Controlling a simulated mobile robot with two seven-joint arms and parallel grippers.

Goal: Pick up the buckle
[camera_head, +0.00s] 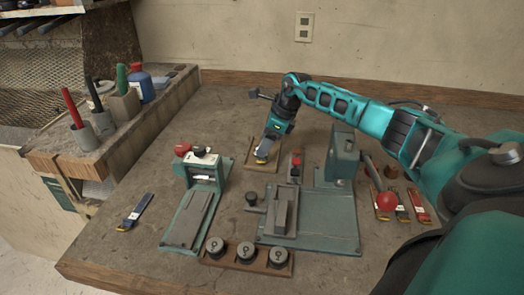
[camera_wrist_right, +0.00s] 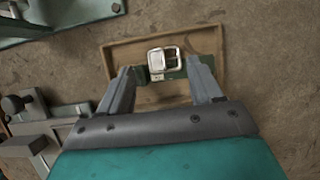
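My left gripper is not in view.
A green press with a red ball knob (camera_head: 387,201) stands right of the tray. A smaller green fixture (camera_head: 195,215) stands left. A rack with several dark round knobs (camera_head: 246,254) is in front. A dark blue strap (camera_head: 135,212) lies left. Bare tabletop surrounds the tray's back.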

